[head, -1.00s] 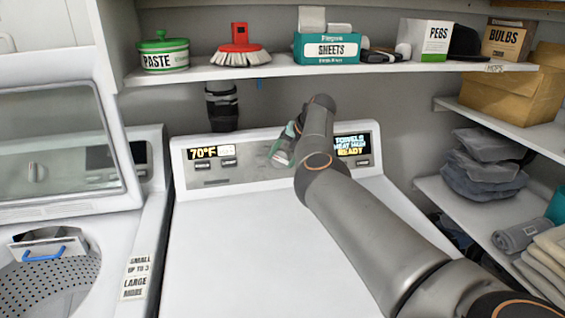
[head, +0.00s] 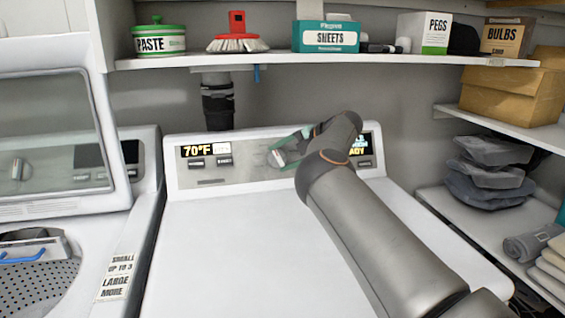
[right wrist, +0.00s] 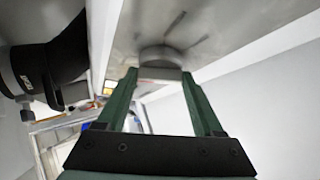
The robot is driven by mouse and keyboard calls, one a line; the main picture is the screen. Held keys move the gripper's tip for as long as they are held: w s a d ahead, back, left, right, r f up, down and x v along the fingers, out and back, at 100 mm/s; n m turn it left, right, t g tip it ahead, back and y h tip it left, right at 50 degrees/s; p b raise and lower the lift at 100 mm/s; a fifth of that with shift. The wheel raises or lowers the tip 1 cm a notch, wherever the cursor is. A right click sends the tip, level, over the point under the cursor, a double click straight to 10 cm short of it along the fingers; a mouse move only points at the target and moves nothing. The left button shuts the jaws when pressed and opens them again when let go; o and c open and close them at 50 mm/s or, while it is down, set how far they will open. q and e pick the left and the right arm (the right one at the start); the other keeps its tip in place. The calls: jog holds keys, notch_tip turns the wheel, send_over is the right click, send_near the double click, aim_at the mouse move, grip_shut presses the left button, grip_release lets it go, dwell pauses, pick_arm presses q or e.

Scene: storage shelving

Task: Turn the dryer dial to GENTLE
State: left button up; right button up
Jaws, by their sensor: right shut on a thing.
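The dryer (head: 240,235) stands in the middle of the head view, with its control panel (head: 208,175) along the back. My right gripper (head: 279,157) is at the panel's middle, its green fingers shut on the grey dial (head: 272,159). In the right wrist view the round dial (right wrist: 160,56) sits between the two fingertips (right wrist: 160,75). I cannot read the setting marks around it. The left display (head: 205,151) reads 70°F. My right arm hides most of the right display (head: 357,151). My left gripper is not in view.
A shelf (head: 290,61) above holds a paste tub (head: 160,41), a red brush (head: 238,35), a sheets box (head: 326,36) and other boxes. A washer with its lid up (head: 55,140) stands at left. Side shelves with folded cloths (head: 490,165) are at right. The dryer top is bare.

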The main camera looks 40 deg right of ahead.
dwell(0.4)
jog(key=o, duration=1.4)
jog(key=shift+c, duration=0.2)
jog(key=b+v, duration=0.1)
jog(key=v, duration=1.1)
jog(key=shift+s+r, duration=0.15)
jog(key=shift+r, duration=0.05)
